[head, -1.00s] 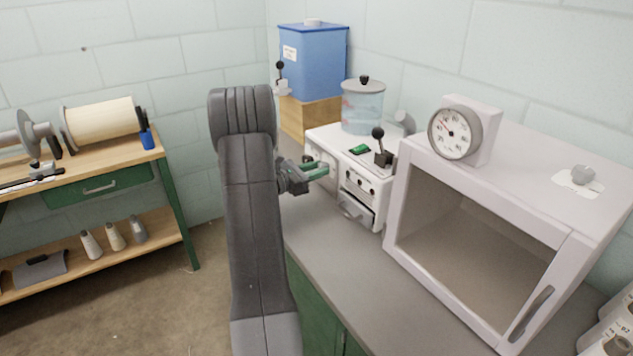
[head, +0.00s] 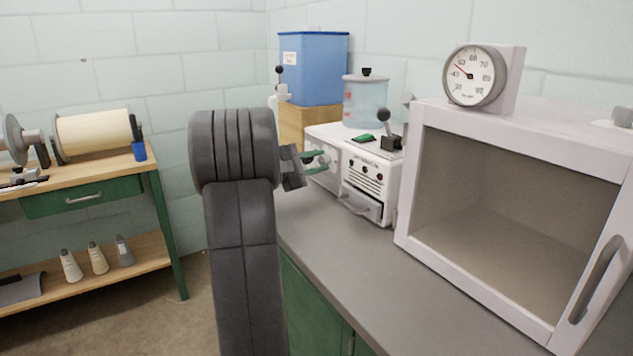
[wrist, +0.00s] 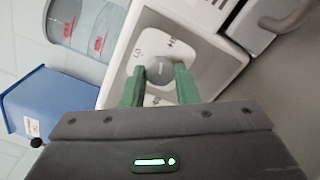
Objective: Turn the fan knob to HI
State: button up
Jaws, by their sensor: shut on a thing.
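The fan knob (wrist: 160,70) is a round grey knob on a white label plate (wrist: 153,99), seen in the wrist view. The plate is on the side of a white machine (head: 328,134). My gripper (wrist: 159,82) has green fingers, one on each side of the knob, and is shut on it.
A clear tank (head: 365,103) and a lever (head: 384,122) top the machine. A blue container (head: 315,70) stands behind. A wooden workbench (head: 100,172) is at left.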

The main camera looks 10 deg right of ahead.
jog(key=m+b, duration=0.1)
jog(key=b, duration=0.1)
jog(key=m+b, duration=0.2)
jog(key=shift+f, duration=0.25)
jog(key=shift+r+m+b, duration=0.15)
jog(key=shift+m+b, duration=0.55)
jog(key=shift+b, duration=0.2)
jog(key=shift+r, duration=0.1)
jog(key=o, duration=1)
jog(key=shift+c, duration=0.2)
jog(key=p+v, duration=0.2)
jog(key=v, duration=1.2)
jog(key=shift+d, duration=0.15)
